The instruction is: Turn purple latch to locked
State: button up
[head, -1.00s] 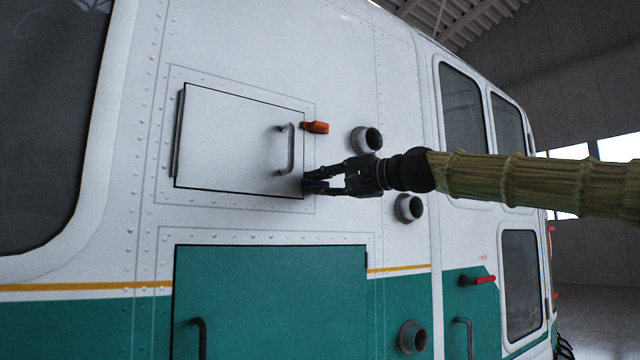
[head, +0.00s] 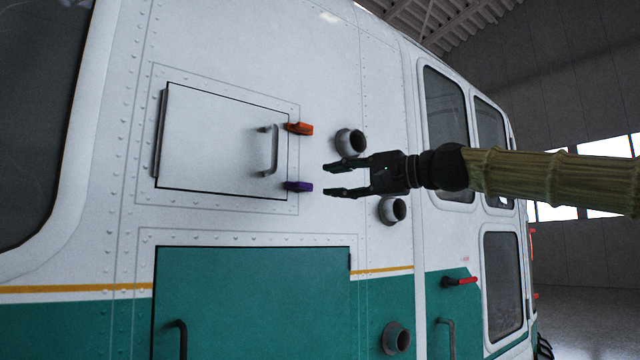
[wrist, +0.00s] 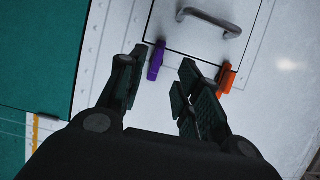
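The purple latch (head: 298,186) sits at the lower right edge of the white hatch door (head: 220,140). It points to the right in the head view, away from the door, much like the orange latch (head: 299,128) above it. My gripper (head: 328,180) is open and empty, just right of the purple latch and apart from it. In the wrist view the purple latch (wrist: 156,60) shows beyond the left finger, and the orange latch (wrist: 226,80) shows beyond the right finger. My gripper (wrist: 158,95) has nothing between its fingers there.
A grey handle (head: 272,150) stands out from the hatch door. Two round ports (head: 350,142) and (head: 393,210) protrude from the hull near my gripper. A teal door (head: 250,300) lies below. A red-handled lever (head: 460,281) is at the lower right.

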jog(key=v, duration=0.3)
jog(key=shift+d, duration=0.2)
jog(key=shift+f, duration=0.1)
dwell(0.3)
